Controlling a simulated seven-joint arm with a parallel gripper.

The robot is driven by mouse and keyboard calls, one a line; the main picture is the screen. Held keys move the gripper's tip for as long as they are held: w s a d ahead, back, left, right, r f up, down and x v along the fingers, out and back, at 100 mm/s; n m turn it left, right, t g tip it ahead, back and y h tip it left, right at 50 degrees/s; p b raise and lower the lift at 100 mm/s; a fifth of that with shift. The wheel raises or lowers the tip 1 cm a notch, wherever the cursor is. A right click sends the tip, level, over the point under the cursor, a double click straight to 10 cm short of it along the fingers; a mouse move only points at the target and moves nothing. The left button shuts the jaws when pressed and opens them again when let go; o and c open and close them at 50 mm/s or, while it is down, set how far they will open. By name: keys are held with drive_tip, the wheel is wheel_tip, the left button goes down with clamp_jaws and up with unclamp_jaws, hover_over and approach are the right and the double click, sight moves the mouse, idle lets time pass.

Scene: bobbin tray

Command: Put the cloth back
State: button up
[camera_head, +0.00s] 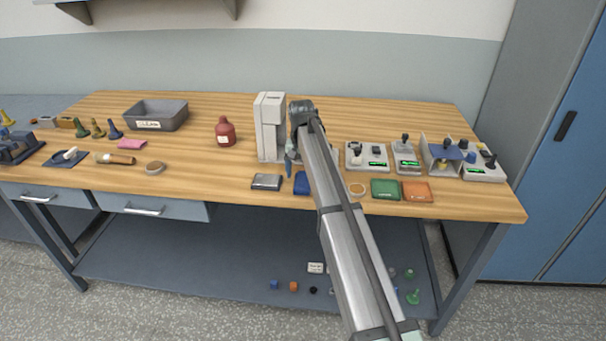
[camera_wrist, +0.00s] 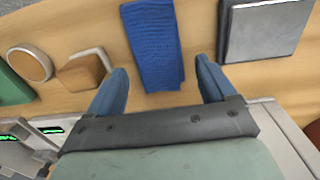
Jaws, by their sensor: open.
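A blue ribbed cloth (camera_wrist: 152,40) lies flat on the wooden bench in the wrist view. In the head view its blue edge (camera_head: 301,183) shows at the front of the bench, partly hidden behind my arm. My gripper (camera_wrist: 160,70) is open, with its blue fingers on either side of the near end of the cloth and nothing held. In the head view a blue finger of my gripper (camera_head: 290,155) shows beside the white machine; the rest is hidden by the arm.
A silver box (camera_wrist: 262,28) lies close to the cloth on one side; a wooden block (camera_wrist: 82,73) and round disc (camera_wrist: 30,64) lie on the other. A white machine (camera_head: 269,140) stands behind. A labelled grey tray (camera_head: 172,116) and pink piece (camera_head: 131,145) are at left.

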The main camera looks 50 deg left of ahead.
sight(302, 175)
wheel_tip(302, 175, up, 11)
idle(0.4)
drive_tip(key=shift+a, duration=0.1)
